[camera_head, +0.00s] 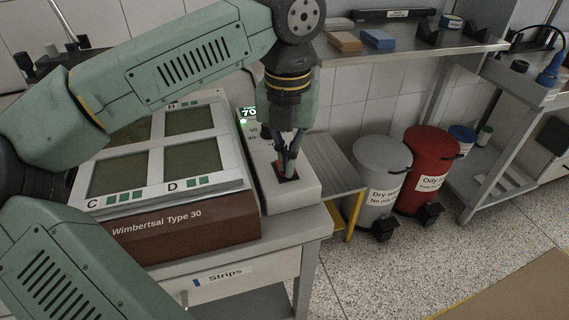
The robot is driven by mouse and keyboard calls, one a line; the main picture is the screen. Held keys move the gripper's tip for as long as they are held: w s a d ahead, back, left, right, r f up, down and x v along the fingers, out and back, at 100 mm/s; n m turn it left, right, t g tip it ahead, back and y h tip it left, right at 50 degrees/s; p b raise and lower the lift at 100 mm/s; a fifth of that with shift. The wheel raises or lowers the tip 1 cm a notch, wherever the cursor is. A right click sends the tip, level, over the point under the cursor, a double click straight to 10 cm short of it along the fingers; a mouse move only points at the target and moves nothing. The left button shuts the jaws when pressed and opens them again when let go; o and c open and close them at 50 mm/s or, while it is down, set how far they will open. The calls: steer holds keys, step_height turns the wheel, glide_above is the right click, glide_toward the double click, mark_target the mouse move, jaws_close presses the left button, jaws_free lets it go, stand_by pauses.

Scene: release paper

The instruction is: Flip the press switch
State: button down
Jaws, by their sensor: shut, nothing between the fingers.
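The press switch (291,179) is a small red piece with a dark surround on the sloped top of a pale control box (300,197). My gripper (287,174) points down right over the switch, its fingers shut with nothing between them. The fingertips hide part of the switch, and I cannot tell whether they touch it. A lit green display (248,112) reading about 70 sits at the far end of the control box.
The brown Wimbertsal press (185,229) with framed panels stands left of the box, partly behind my arm. A grey bin (381,180) and a red bin (427,165) stand on the floor to the right. A shelf (400,48) runs along the back wall.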

steer(key=shift+f, duration=0.25)
steer(key=shift+r+p, duration=2.15)
steer(key=shift+r, duration=1.4)
